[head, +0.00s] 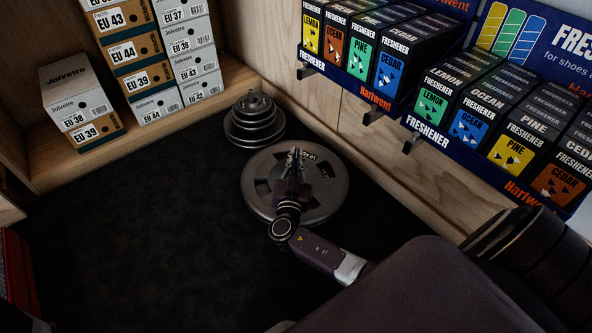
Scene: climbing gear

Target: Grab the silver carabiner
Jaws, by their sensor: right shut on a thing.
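My right gripper (294,160) is over the large grey weight plate (258,208) on the dark floor, near the middle of the head view. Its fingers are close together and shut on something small. A small greyish bit shows at the fingertips, too small and dark to make out as the silver carabiner. I see no other carabiner in view. My right arm comes in from the lower right and covers part of the plate. My left gripper is not in view.
A stack of smaller weight plates (254,120) stands behind the large plate. Shoe boxes (78,100) fill a wooden shelf (140,122) at the back left. Freshener boxes (470,115) line the right wall on blue racks. The dark floor (130,220) at left is clear.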

